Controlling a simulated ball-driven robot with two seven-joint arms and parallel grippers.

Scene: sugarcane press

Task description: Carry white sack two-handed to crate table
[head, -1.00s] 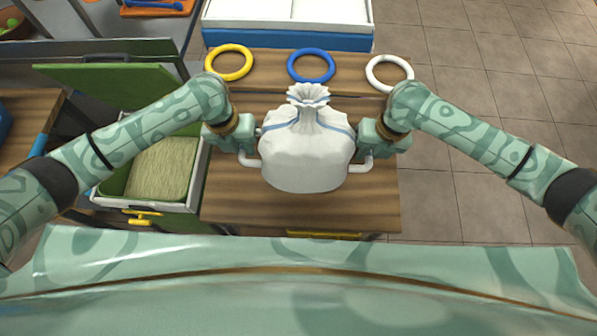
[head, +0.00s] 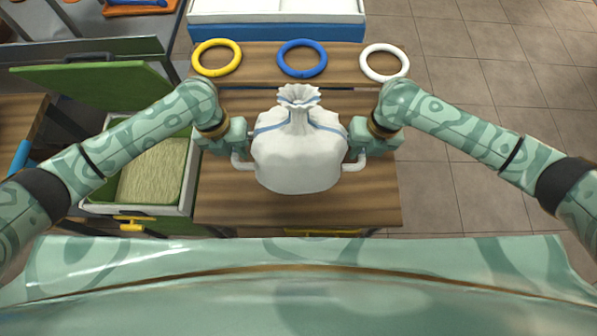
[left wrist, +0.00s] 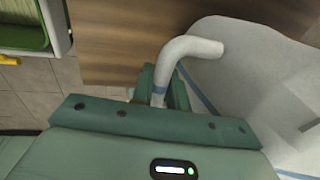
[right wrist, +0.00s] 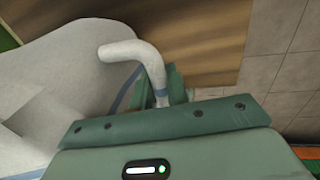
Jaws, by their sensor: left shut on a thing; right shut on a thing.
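The white sack (head: 298,155), with a gathered top and a blue band, is upright between my two grippers, over the wooden table (head: 225,205). My left gripper (head: 238,150) is shut on the sack's left handle, which shows as a white bent tube (left wrist: 185,55) in the left wrist view. My right gripper (head: 358,150) is shut on the right handle, a white bent tube (right wrist: 135,55) in the right wrist view. The sack's underside is hidden, so I cannot tell whether it touches the table.
Yellow (head: 217,42), blue (head: 302,43) and white (head: 384,47) rings lie along the table's far edge. A white and blue box (head: 280,30) stands beyond them. A green-lidded bin (head: 155,165) is at the left. Tiled floor (head: 460,110) is free at the right.

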